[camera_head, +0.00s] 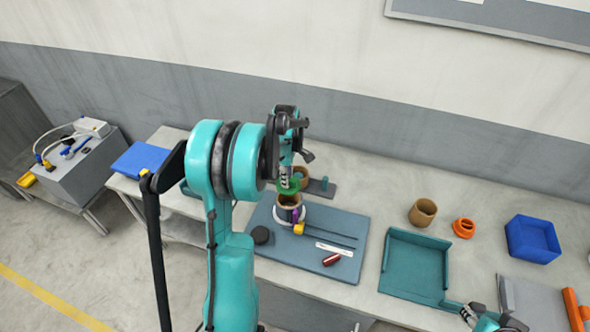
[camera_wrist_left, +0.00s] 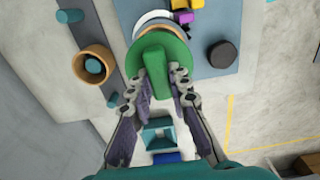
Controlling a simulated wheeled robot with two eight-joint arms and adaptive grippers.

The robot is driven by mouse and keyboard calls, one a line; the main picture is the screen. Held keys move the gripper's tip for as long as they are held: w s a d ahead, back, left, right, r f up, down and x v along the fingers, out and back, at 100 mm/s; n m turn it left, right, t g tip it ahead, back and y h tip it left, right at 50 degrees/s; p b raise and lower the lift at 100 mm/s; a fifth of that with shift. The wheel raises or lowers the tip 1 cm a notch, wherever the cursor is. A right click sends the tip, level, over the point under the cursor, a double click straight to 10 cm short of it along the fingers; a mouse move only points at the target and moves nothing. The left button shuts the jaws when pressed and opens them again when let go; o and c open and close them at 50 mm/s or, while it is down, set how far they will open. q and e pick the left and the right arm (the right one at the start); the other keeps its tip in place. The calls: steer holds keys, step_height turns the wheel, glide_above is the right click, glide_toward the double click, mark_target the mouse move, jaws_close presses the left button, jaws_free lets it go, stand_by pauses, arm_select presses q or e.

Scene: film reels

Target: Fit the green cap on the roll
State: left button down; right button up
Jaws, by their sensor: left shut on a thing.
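The green cap (camera_head: 288,187) is a round disc with a raised grip bar, which shows in the left wrist view (camera_wrist_left: 183,66). My left gripper (camera_wrist_left: 166,80) is shut on that bar and points down over the mat. The roll (camera_head: 289,205) is a brown, open-topped cylinder standing upright with a white ring around its lower part. The cap appears just above the roll's far edge, and the roll's dark opening still shows. In the left wrist view the cap hides most of the roll (camera_wrist_left: 151,26). My right gripper (camera_head: 487,319) is at the lower right edge, its jaws unclear.
A blue-grey mat (camera_head: 340,226) holds a black disc (camera_head: 260,235), a yellow block (camera_head: 299,229), a white strip and a dark red cylinder (camera_head: 331,260). A wooden ring (camera_wrist_left: 93,64) around a teal peg stands beside the roll. A teal tray (camera_head: 415,238) lies right.

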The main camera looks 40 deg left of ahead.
mark_target(287, 191)
arm_select(q)
steer(key=shift+s+f+b, duration=0.15)
steer(key=shift+f+b, duration=0.15)
steer(key=shift+f, duration=0.2)
steer(key=shift+f+b, duration=1.45)
steer(key=shift+f, duration=0.9)
steer(key=shift+f+b, duration=0.6)
steer(key=shift+b, duration=0.15)
steer(key=c, duration=1.7)
jaws_free()
steer(key=shift+r, duration=0.1)
steer(key=shift+r+p, duration=3.6)
steer(key=shift+r, duration=1.9)
